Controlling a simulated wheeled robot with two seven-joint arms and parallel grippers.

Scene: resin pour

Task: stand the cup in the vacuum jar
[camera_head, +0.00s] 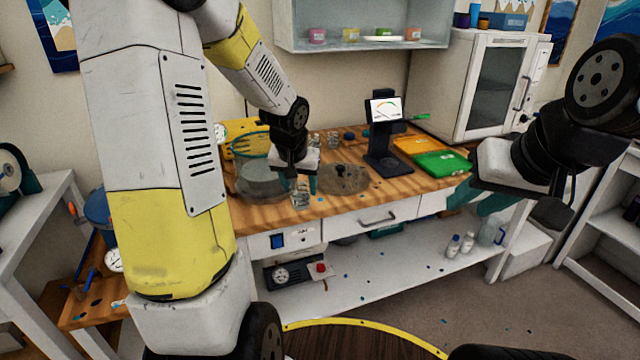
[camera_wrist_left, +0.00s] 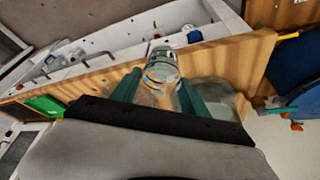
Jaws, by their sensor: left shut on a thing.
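My left gripper (camera_head: 299,186) points down near the bench's front edge, its teal fingers shut on a clear cup (camera_head: 301,201). In the left wrist view the cup (camera_wrist_left: 161,66) shows between the two fingertips and looks roughly upright. The grey, see-through vacuum jar (camera_head: 258,182) stands on the bench just left of the cup, partly behind my arm. It shows in the wrist view (camera_wrist_left: 218,92) right of the fingers. A round lid with a black knob (camera_head: 344,180) lies right of the gripper. My right gripper (camera_head: 480,202) is empty, its fingers apart, beyond the bench's right end.
A black stand with a lit gauge display (camera_head: 385,108) stands behind the lid. Orange (camera_head: 416,146) and green (camera_head: 441,163) trays lie to its right. A yellow case (camera_head: 246,142) is behind the jar. Small clear cups (camera_head: 332,139) stand at the back.

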